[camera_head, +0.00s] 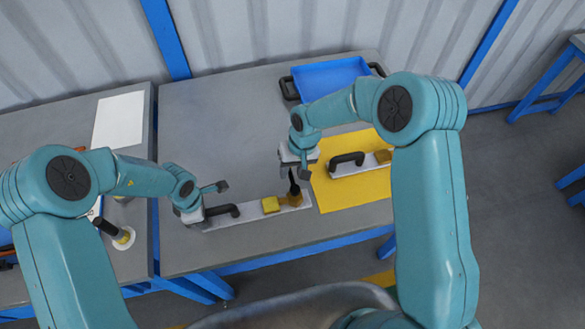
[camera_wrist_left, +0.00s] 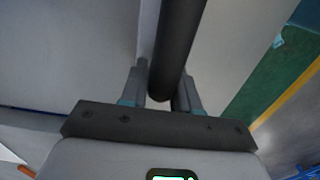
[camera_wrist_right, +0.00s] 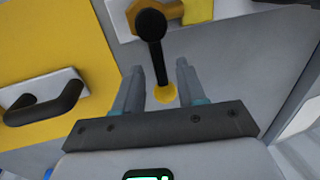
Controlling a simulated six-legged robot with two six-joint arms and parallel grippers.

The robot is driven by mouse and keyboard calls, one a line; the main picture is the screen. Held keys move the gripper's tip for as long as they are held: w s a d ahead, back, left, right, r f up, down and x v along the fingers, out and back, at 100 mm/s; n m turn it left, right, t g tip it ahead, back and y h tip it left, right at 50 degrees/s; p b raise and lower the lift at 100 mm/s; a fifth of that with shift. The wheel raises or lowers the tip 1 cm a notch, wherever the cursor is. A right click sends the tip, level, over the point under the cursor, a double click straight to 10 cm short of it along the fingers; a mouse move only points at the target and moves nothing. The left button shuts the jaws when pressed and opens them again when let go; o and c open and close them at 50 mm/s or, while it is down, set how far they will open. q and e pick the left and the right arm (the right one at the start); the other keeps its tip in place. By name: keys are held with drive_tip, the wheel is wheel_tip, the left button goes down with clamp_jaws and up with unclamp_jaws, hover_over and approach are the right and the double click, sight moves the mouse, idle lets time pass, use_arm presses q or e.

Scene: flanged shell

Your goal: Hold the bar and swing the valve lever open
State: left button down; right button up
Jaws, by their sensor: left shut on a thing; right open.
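A pale plate (camera_head: 240,217) lies along the table front with a black bar, a yellow block (camera_head: 270,205) and a brass valve (camera_head: 291,200). My left gripper (camera_head: 212,199) is shut on the black bar (camera_wrist_left: 178,45), which runs between its fingers in the left wrist view. The valve's black lever (camera_head: 293,184) stands up from the brass part. My right gripper (camera_head: 292,163) is open just above it. In the right wrist view the lever (camera_wrist_right: 155,50) lies ahead of the open fingers, roughly between their tips; contact cannot be told.
A yellow mat (camera_head: 340,195) right of the plate carries a second plate with a black handle (camera_head: 347,158) and brass part. A blue tray (camera_head: 325,78) stands at the back. The grey table (camera_head: 225,125) is clear behind the left gripper. A side table (camera_head: 70,137) stands left.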

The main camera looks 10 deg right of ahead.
use_arm(q)
drive_tip(key=shift+s+f, duration=0.1)
use_arm(e)
drive_tip(key=shift+f, duration=0.1)
drive_tip(key=shift+c, duration=0.3)
clamp_jaws()
drive_tip(key=shift+d, duration=0.1)
drive_tip(key=s+d+m+t+h, duration=0.2)
drive_tip(key=s+d+m, duration=0.2)
drive_tip(key=m, duration=1.3)
drive_tip(key=shift+s+d+m, duration=0.15)
drive_tip(key=shift+s+m, duration=0.25)
drive_tip(key=shift+s, duration=0.2)
